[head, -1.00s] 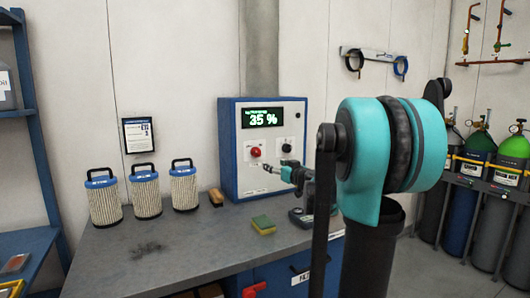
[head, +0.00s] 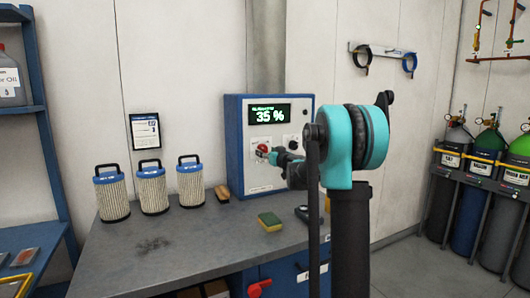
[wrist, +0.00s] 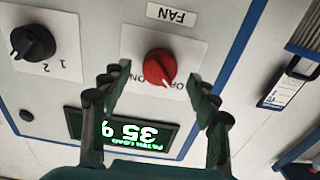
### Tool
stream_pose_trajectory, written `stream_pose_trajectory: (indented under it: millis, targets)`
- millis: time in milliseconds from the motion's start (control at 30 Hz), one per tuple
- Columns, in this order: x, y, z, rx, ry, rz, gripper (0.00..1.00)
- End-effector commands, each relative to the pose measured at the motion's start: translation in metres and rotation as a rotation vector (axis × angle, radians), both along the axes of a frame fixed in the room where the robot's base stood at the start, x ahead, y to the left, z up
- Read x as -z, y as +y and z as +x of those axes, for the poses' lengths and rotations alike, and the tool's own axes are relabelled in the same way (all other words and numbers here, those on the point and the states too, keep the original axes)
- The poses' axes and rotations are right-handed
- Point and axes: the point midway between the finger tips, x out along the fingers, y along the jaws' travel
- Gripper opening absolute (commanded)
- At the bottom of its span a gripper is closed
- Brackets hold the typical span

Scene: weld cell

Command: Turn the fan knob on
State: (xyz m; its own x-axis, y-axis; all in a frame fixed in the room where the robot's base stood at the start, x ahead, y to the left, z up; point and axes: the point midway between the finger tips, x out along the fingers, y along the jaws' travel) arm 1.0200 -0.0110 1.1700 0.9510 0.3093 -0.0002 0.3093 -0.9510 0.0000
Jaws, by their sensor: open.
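The red fan knob (head: 262,149) is on the front of the blue-edged control box (head: 231,165) at the back of the bench. The wrist view is upside down and shows the red knob (wrist: 160,67) under a FAN label (wrist: 171,15), with OFF and ON lettering partly hidden. In the head view my gripper (head: 274,156) is right in front of the panel, partly covering the knob. Contact cannot be told.
A black 1-2 knob (wrist: 33,43) is beside the fan knob. The display (head: 269,114) reads 35 %. Several filters (head: 153,190), a brush (head: 222,193), a sponge (head: 269,221) and a dark device (head: 303,213) are on the bench (head: 180,240).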

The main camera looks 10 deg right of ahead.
Motion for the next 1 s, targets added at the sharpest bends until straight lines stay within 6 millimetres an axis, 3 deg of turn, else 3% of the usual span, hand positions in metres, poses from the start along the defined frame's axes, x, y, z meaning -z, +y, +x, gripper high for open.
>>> stream_pose_trajectory:
  millis: [200, 533, 900, 1000]
  targets:
    - [0.0, 0.005, 0.017, 0.0, 0.0, 0.0, 0.6]
    - [0.0, 0.006, 0.019, 0.001, 0.0, 0.0, 0.59]
    - [0.0, 0.006, 0.019, 0.0, 0.0, 0.0, 0.13]
    - [0.0, 0.006, 0.019, 0.0, 0.0, 0.001, 0.1]
